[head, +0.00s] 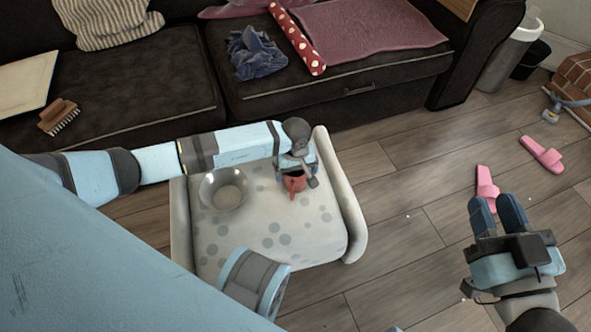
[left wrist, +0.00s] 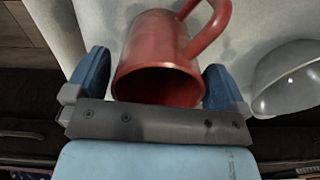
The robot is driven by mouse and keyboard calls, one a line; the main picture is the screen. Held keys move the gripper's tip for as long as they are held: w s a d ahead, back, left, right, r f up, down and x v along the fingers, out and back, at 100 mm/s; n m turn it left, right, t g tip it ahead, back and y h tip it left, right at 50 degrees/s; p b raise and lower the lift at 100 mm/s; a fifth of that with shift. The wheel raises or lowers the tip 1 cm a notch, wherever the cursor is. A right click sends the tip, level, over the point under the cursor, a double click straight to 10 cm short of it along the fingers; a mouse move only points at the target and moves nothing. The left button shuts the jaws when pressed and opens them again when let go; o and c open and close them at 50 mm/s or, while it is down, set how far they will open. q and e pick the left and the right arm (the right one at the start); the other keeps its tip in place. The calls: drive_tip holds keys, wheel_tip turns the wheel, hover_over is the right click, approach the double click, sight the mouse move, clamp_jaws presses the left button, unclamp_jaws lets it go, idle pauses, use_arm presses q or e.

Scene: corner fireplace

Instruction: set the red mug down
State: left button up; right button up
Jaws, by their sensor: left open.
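The red mug (head: 293,184) is at the small light dotted stool (head: 240,255), near its back right part. In the left wrist view the mug (left wrist: 160,62) is between the fingers, its opening facing the palm and its handle at the upper right. My left gripper (head: 297,176) is open around the mug, with a finger on each side; a gap shows beside at least the left finger. The gripper partly hides the mug in the head view, and its underside is hidden.
A grey metal bowl (head: 224,189) stands on the stool left of the mug and shows in the left wrist view (left wrist: 290,80). The stool has raised side rims (head: 341,195). A dark sofa (head: 370,85) is behind. Pink slippers (head: 541,153) lie on the floor at right.

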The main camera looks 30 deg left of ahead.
use_arm(q)
wheel_tip(320, 180, up, 12)
drive_tip(key=p, duration=0.4)
drive_tip(key=shift+f, duration=0.15)
use_arm(e)
drive_tip(key=s+m, duration=0.1)
drive_tip(key=s+a+f+m+g, duration=0.1)
drive_tip(key=m, duration=0.1)
drive_tip(key=shift+s+a+g+h, duration=0.2)
drive_tip(key=shift+a+g+h, duration=0.1)
drive_tip(key=shift+h, duration=0.1)
drive_tip(key=shift+d+r, duration=0.1)
drive_tip(key=shift+r, duration=0.05)
